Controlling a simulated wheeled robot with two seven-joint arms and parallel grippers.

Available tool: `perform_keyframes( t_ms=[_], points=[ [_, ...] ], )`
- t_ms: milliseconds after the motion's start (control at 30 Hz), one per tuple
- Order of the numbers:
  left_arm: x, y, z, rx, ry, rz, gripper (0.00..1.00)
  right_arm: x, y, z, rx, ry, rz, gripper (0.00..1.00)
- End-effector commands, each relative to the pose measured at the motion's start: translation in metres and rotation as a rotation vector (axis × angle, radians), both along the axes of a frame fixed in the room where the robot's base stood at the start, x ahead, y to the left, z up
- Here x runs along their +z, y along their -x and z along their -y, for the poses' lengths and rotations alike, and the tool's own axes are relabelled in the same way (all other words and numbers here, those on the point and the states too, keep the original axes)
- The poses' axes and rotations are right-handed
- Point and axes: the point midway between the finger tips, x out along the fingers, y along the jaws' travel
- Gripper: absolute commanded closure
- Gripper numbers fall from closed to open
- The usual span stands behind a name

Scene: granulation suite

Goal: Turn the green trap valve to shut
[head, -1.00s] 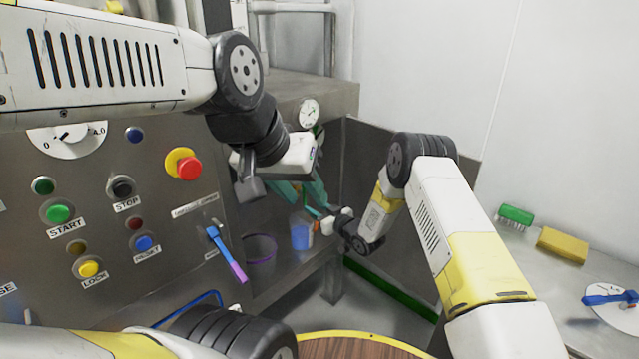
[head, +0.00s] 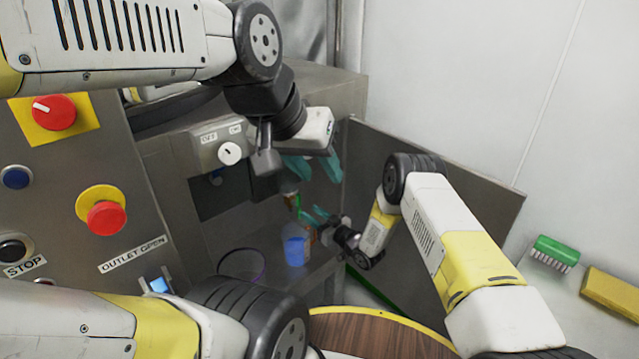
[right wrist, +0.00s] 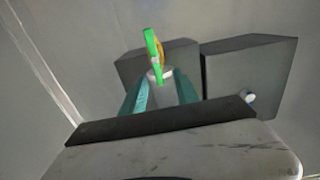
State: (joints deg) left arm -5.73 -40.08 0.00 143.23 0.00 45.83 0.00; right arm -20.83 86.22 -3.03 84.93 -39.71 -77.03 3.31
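The green trap valve handle (head: 293,201) shows small in the head view, inside the recess of the steel machine, partly hidden by my grippers. In the right wrist view a bright green handle (right wrist: 152,45) with an orange part beside it stands upright above a pale grey cylinder (right wrist: 159,85). My right gripper (head: 316,214) points at it. Its teal fingers (right wrist: 160,92) are apart, one on each side of the grey cylinder; contact cannot be made out. My left gripper (head: 314,168) hangs above and to the right of the handle, its teal fingers apart and empty.
A clear beaker with blue liquid (head: 294,250) and a purple-rimmed container (head: 240,266) stand below the valve. A control box with a white knob (head: 229,153) is left of my left gripper. A green brush (head: 556,252) and a yellow block (head: 611,294) lie at right.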

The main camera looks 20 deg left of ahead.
Motion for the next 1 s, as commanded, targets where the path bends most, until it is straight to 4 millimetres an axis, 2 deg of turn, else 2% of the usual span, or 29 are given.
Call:
perform_keyframes(
  t_ms=[233,500,700,1000],
  points=[
    [0.0,0.0,0.0,0.0,0.0,0.001,0.6,-0.001,-0.004,-0.01,0.003,-0.003,0.002,0.64],
    [0.0,0.0,0.0,0.0,0.0,0.0,0.6,-0.001,-0.025,-0.047,0.004,-0.002,0.002,0.64],
    [0.0,0.0,0.0,0.0,0.0,0.0,0.6,-0.001,-0.036,-0.064,0.002,-0.003,0.002,0.64],
    [0.0,0.0,0.0,0.0,0.0,0.0,0.6,-0.001,-0.039,-0.068,0.002,-0.002,0.0,0.64]
  ],
)
